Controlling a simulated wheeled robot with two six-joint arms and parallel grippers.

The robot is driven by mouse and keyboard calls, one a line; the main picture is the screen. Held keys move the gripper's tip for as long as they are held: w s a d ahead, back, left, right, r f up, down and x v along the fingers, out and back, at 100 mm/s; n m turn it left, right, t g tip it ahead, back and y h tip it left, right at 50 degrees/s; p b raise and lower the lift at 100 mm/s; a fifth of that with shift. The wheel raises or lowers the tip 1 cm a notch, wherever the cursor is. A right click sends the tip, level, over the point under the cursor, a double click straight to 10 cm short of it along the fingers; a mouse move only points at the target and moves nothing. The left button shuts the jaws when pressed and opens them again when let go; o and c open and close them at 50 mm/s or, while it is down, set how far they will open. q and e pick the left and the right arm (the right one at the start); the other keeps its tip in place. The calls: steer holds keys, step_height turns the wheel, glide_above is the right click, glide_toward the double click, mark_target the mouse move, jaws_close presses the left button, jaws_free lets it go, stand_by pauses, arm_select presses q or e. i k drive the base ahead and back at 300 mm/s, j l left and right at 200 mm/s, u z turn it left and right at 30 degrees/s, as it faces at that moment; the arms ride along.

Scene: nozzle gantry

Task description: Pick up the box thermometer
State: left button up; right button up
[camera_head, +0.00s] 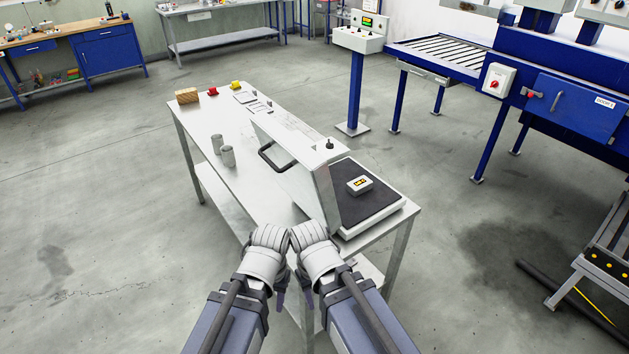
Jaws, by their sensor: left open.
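A small white box with a dark and yellow display, which fits the box thermometer (360,185), lies on the black pad of a low white-edged platform (376,222) at the right end of the bench. An upright pale panel (318,182) with a dark handle stands just left of it. My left gripper (281,287) hangs low at the front of the bench, open and apart from the thermometer. My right gripper (304,284) is close beside it, also apart from the thermometer; its fingers are mostly hidden by the wrist.
The metal bench (200,130) carries two grey cylinders (222,150), a wooden block (187,95), and red and yellow pieces toward its far end. A blue conveyor machine (560,80) stands back right. A control post (356,80) stands behind the bench. Floor at left is clear.

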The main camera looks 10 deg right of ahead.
mark_target(356, 187)
steer(key=i+l, duration=0.25)
steer(key=l, duration=0.3)
steer(key=i+l, duration=0.25)
steer(key=l, duration=0.35)
steer(key=i+l, duration=0.25)
steer(key=l, duration=0.3)
steer(key=i+l, duration=0.25)
steer(key=l, duration=0.3)
steer(key=i+l, duration=0.25)
steer(key=l, duration=0.3)
steer(key=i+l, duration=0.25)
steer(key=l, duration=0.35)
steer(key=i+l, duration=0.25)
steer(key=l, duration=0.3)
steer(key=i+l, duration=0.25)
steer(key=l, duration=0.3)
steer(key=i+l+u, duration=0.1)
steer(key=l, duration=0.25)
steer(key=i+l+u, duration=0.1)
steer(key=l, duration=0.25)
steer(key=u, duration=0.95)
steer(key=j, duration=0.35)
steer(key=i+j, duration=0.1)
steer(key=j, duration=0.2)
